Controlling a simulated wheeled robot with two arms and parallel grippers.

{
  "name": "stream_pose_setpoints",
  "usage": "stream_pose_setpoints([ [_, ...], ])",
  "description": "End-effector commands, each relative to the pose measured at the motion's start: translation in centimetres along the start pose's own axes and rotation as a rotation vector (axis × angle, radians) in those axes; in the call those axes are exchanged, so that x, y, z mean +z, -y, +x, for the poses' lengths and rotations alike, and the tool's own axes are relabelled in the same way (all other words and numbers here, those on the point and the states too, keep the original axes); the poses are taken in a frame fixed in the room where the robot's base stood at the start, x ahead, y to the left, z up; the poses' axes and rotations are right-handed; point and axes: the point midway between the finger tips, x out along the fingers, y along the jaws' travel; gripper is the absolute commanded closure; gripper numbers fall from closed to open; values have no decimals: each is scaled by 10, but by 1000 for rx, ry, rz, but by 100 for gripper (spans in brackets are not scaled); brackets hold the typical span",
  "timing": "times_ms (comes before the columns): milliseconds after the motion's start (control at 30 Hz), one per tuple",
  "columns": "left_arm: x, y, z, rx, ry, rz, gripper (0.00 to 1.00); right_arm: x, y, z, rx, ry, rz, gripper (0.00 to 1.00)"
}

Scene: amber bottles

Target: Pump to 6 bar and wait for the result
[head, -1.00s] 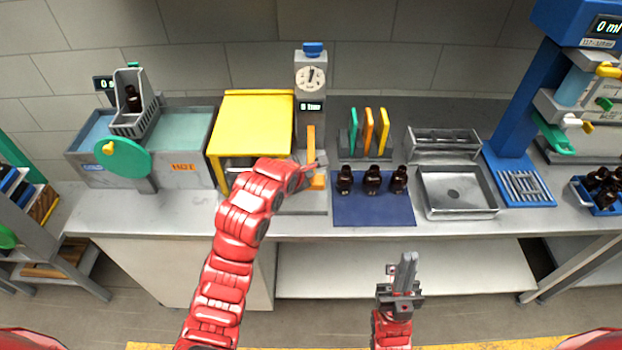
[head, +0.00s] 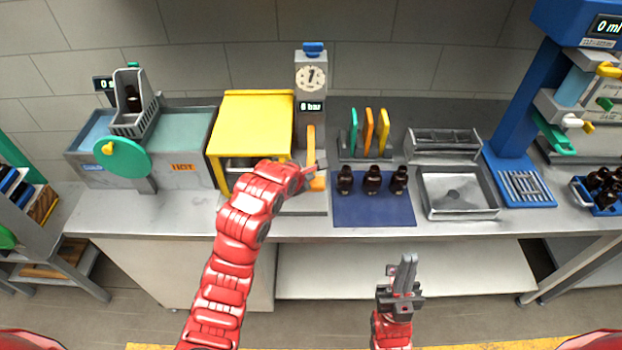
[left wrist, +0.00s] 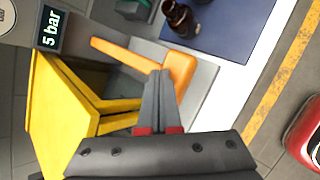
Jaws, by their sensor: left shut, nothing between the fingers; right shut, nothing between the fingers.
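The pump stands at the back of the bench, a grey column with a round dial (head: 311,77), a display (head: 311,106) and an orange lever (head: 311,141). In the left wrist view the display (left wrist: 50,28) reads 5 bar; in the head view its digit is too small to be sure of. My left gripper (head: 314,169) is shut and empty at the lever's handle end. In the left wrist view its fingertips (left wrist: 160,74) lie against or just beside the orange handle (left wrist: 179,70); contact is unclear. My right gripper (head: 407,260) is shut and empty, in front of the bench.
A yellow guard (head: 252,105) stands left of the pump, close to my left arm. Amber bottles (head: 372,181) stand on a blue mat (head: 373,213) to the right. A metal tray (head: 460,212) and a blue dispensing stand (head: 520,110) are further right.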

Motion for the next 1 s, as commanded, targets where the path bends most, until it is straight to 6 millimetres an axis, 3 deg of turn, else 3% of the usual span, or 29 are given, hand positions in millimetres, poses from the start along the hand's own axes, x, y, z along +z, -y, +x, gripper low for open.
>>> stream_pose_setpoints([
  [1000, -7, 7, 9, -1, -1, -1, 100, 1, 0, -5, 0, 0, 0, 100],
])
